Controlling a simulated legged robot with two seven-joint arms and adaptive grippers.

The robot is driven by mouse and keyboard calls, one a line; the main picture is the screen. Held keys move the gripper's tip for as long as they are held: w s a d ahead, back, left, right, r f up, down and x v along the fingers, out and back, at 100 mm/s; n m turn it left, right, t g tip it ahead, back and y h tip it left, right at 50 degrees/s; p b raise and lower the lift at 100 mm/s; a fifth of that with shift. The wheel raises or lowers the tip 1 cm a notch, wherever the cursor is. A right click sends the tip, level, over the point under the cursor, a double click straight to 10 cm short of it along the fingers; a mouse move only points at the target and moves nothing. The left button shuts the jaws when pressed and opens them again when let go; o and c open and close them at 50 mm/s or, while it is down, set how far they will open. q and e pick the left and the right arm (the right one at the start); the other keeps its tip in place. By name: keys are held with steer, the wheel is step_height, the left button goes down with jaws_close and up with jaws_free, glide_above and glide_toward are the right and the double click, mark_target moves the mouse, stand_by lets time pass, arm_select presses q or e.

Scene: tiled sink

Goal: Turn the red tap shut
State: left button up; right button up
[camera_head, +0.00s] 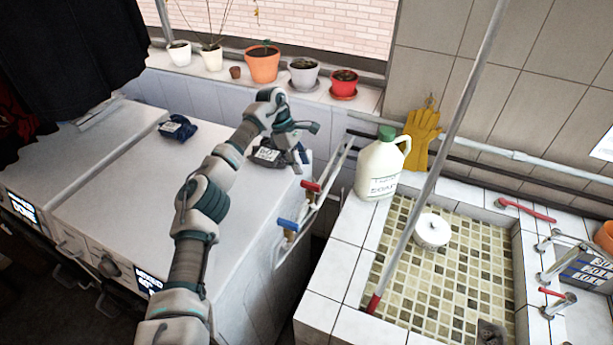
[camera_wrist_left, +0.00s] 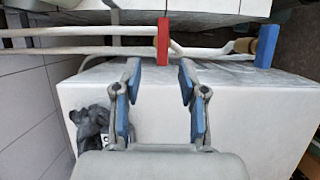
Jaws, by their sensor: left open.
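The red tap (camera_head: 311,186) is a small red lever on a pipe beside the white machine, near its right edge. It also shows in the left wrist view (camera_wrist_left: 163,41) as a red bar standing across the white pipes. My left gripper (camera_head: 303,148) is above the machine's right rear part, a little behind the red tap in the head view. In the left wrist view my left gripper (camera_wrist_left: 157,72) is open and empty, with the red lever just beyond the fingertips and apart from them. My right gripper is not in view.
A blue tap (camera_head: 287,224) is on the pipe nearer to me; it also shows in the left wrist view (camera_wrist_left: 267,46). A dark cloth item (camera_head: 265,156) lies on the machine top. A jug (camera_head: 381,165) stands on the sink's tiled edge (camera_head: 345,232).

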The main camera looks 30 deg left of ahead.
arm_select(q)
steer(key=shift+v, duration=2.35)
steer(key=shift+a, duration=0.1)
